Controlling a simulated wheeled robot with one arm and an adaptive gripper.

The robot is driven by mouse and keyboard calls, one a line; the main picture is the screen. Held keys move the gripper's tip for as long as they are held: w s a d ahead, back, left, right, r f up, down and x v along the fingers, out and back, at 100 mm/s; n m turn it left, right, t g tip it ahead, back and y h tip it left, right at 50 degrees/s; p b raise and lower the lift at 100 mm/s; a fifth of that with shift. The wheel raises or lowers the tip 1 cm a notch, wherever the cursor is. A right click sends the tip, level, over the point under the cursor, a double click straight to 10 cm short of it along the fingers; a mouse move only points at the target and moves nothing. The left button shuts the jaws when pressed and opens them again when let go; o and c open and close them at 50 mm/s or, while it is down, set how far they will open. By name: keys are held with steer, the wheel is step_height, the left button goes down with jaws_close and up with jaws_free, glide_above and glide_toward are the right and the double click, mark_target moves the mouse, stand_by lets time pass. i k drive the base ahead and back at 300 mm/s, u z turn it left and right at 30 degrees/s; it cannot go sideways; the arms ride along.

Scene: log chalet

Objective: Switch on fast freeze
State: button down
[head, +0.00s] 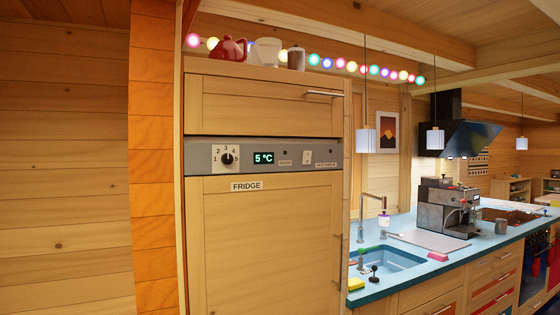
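The fridge (260,240) is a tall wooden cabinet with a sign reading "FRIDGE" on its lower door. A grey control panel (200,158) runs across it between the upper and lower doors. The panel has a black dial (227,159) with a numbered scale, its pointer near 3, and a green display (263,158) reading 5 °C. To the right are a small label (285,163), a pale rocker or button (307,157) and another label (326,164). Both labels are too small to read, and I cannot tell the switch's position. My gripper is not in view.
The doors have metal bar handles (323,94) on their right side. A red teapot (229,49) and other pots stand on top. To the right a blue counter (430,268) carries a sink (388,262) and coffee machine (447,205). A log wall (60,160) lies left.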

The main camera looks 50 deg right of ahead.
mark_target(307, 155)
steer(key=z, duration=1.3)
